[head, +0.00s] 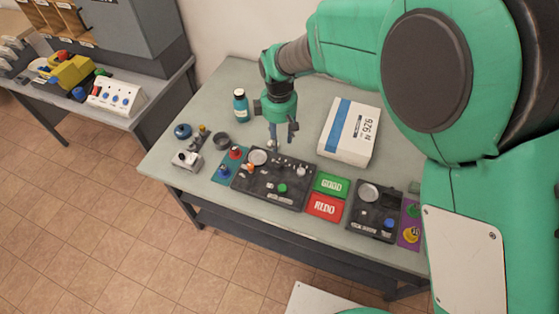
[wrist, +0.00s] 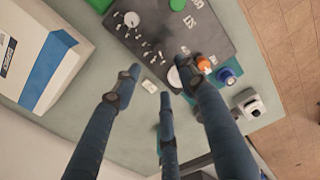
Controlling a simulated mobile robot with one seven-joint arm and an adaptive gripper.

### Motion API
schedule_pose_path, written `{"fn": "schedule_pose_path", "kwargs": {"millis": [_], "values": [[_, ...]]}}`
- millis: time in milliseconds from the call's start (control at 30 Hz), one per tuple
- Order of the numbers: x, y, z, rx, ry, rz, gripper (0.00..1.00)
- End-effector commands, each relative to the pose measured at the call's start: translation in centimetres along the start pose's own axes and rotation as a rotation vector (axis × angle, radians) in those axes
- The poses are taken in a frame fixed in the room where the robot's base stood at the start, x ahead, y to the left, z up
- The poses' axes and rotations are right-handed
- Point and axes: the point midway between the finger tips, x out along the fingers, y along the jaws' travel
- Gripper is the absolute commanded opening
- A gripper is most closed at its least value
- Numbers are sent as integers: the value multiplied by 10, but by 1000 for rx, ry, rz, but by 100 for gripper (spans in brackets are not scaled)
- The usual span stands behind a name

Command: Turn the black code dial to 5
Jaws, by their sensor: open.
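I cannot pick out the black code dial with certainty; numbers on the small knobs are too small to read. A dark panel (head: 265,191) with a pale disc, an orange knob, a green button and several small pale pegs lies on the table; this panel also shows in the wrist view (wrist: 205,35). A second dark panel (head: 362,219) at the right carries a pale disc and a blue knob. My gripper (head: 282,140) is open and empty, pointing down just behind the first panel. Its spread fingers (wrist: 158,78) also show in the wrist view.
A white box (head: 349,132) with a blue stripe stands right of my gripper. A teal bottle (head: 241,106) and a dark ring-shaped thing (head: 221,141) are to the left. Green GOOD (head: 331,185) and red REDO (head: 324,206) pads lie between the panels.

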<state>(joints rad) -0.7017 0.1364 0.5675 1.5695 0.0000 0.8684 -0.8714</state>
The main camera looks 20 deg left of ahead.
Motion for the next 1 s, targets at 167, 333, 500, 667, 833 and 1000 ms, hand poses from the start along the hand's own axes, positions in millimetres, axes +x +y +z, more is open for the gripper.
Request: {"fn": "schedule_pose_path", "kwargs": {"millis": [167,333,500,667,833,1000], "values": [[0,0,0,1,0,0,42],[3,0,1,2,0,0,42],[15,0,1,2,-1,-1,42],[35,0,1,2,-2,-2,42],[61,0,1,2,-1,-1,42],[90,-1,2,2,-2,-2,42]]}}
